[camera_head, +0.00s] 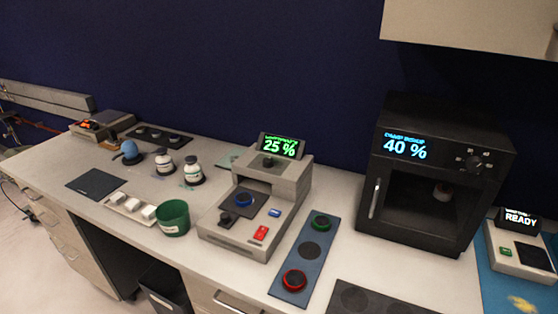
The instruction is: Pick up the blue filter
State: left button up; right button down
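The blue filter appears to be the small blue-rimmed disc (243,198) on the dark plate of a grey machine (217,239) whose screen reads 25 %. Next to it on the machine is a small black knob-like part (225,219). A blue-grey holder strip (281,293) lies right of the machine. It carries a green-rimmed disc (321,222) at its far end and a red-rimmed disc (294,280) at its near end. Its middle spot is a dark circle with no coloured rim. Neither of my grippers is in view.
A green cup (173,217) stands left of the machine, beside a tray (116,206) with white blocks. Two white jars stand behind them. A black oven-like box (432,230) stands at right, under an overhanging cabinet (470,25). A dark panel (375,302) lies at the front edge.

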aim_at(243, 199)
jog(key=j+z, duration=0.75)
jog(key=j, duration=0.15)
jog(key=k+j+z, duration=0.2)
jog(key=j+z, duration=0.15)
